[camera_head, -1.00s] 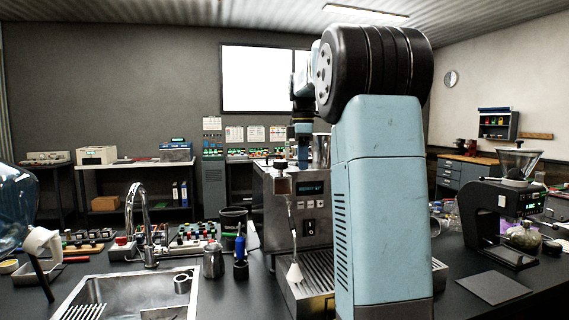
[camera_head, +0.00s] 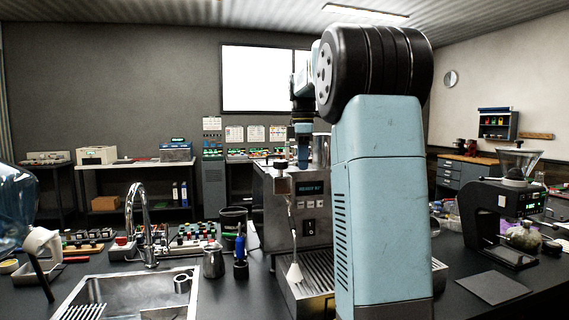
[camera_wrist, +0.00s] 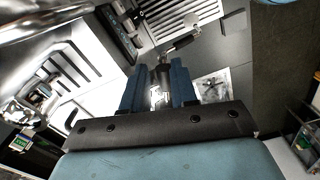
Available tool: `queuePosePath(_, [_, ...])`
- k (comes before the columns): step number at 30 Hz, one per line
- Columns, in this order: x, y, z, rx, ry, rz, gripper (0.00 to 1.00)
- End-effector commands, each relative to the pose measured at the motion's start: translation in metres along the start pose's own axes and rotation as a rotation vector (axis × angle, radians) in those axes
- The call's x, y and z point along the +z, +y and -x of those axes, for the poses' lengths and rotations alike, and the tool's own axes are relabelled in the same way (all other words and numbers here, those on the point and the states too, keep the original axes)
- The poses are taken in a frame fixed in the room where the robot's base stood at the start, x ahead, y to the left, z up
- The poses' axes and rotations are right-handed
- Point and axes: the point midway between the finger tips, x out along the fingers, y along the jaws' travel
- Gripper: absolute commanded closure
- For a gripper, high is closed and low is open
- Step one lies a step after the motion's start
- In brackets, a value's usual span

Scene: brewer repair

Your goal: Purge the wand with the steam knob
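The espresso machine (camera_head: 265,205) stands on the counter, partly hidden behind my arm. A small dark block that looks like the steam knob (camera_head: 281,186) is at its upper left front. The thin steam wand (camera_head: 291,225) hangs below it, ending in a white cone-like piece (camera_head: 294,272) over the drip tray (camera_head: 310,292). My gripper (camera_head: 303,164) points down by the machine's top, right of the knob and apart from it in the picture. In the wrist view its blue fingers (camera_wrist: 160,95) are spread, with metallic and dark parts visible between them; no grip shows.
A sink with a tap (camera_head: 140,215) is at the left. A steel pitcher (camera_head: 212,261) and a blue-handled tool (camera_head: 240,255) stand between sink and machine. A grinder (camera_head: 490,215) and a dark mat (camera_head: 492,287) are at the right.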

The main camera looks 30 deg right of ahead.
Motion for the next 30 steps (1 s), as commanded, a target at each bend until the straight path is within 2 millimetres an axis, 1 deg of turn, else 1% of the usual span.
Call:
queuePosePath(4, [0.0, -0.002, 0.0, 0.0, 0.0, -0.018, 0.72])
queuePosePath(30, [-0.007, -0.03, 0.0, 0.0, 0.0, -0.459, 0.72])
